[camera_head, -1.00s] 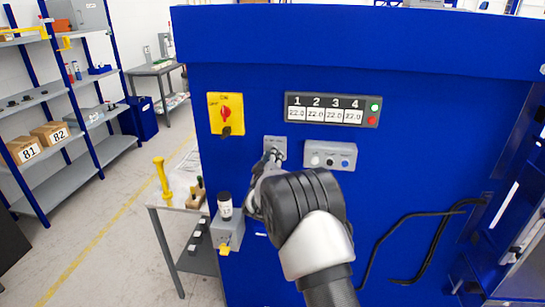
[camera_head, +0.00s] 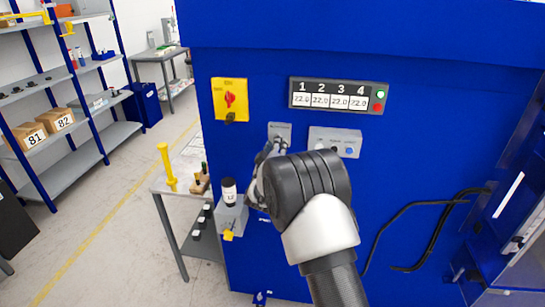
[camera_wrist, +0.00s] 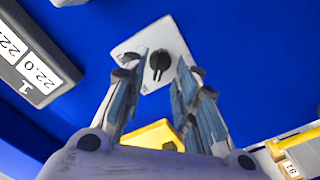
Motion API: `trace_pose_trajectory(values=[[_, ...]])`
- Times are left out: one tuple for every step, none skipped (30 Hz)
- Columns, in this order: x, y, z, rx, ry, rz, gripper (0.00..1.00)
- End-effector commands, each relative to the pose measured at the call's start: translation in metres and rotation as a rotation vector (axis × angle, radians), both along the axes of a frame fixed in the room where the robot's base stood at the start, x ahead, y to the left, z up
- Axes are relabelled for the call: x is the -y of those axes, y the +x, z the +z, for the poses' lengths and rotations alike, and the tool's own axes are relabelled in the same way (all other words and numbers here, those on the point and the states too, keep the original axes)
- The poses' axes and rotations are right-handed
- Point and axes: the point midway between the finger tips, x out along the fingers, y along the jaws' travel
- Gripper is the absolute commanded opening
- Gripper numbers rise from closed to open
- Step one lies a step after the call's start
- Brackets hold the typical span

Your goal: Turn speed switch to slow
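The speed switch is a black rotary knob (camera_wrist: 160,62) on a small light-grey plate (camera_wrist: 133,48) on the blue machine's front. In the head view the plate (camera_head: 280,130) shows just above my gripper (camera_head: 270,150), and the knob is hidden there. In the wrist view my gripper (camera_wrist: 155,82) has its two fingers apart, one on each side of the knob. The right finger's tip is close beside the knob; I cannot tell whether it touches. Nothing is held between the fingers.
A yellow plate with a red rotary switch (camera_head: 230,99) is at upper left. A numbered display panel (camera_head: 337,96) is above right, and a grey button box (camera_head: 335,141) is right of the plate. A grey box with a black-capped bottle (camera_head: 229,190) juts out lower left.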

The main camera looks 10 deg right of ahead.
Motion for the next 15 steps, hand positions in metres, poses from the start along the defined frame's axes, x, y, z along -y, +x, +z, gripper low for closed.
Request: trace_pose_trajectory(values=[[-0.005,-0.009,0.000,-0.002,-0.001,0.003,0.28],[-0.007,-0.015,0.001,-0.001,-0.001,0.004,0.28],[-0.009,-0.023,0.001,-0.002,0.000,0.003,0.28],[-0.011,-0.029,0.001,-0.002,0.000,0.003,0.28],[-0.013,-0.036,0.001,-0.001,-0.001,0.004,0.28],[-0.016,-0.044,0.001,-0.002,0.000,0.003,0.28],[-0.018,-0.050,0.001,-0.002,0.000,0.003,0.28],[-0.019,-0.056,0.001,-0.002,0.000,0.003,0.28],[-0.022,-0.063,0.000,-0.002,0.000,0.003,0.28],[-0.024,-0.068,0.001,-0.002,0.000,0.003,0.28],[-0.025,-0.073,0.001,0.000,-0.001,0.003,0.28],[-0.027,-0.079,0.001,-0.001,-0.002,0.004,0.28],[-0.028,-0.082,0.000,-0.002,0.000,0.003,0.28],[-0.029,-0.085,0.001,0.000,-0.001,0.003,0.28],[-0.030,-0.089,0.001,0.001,0.000,0.002,0.28]])
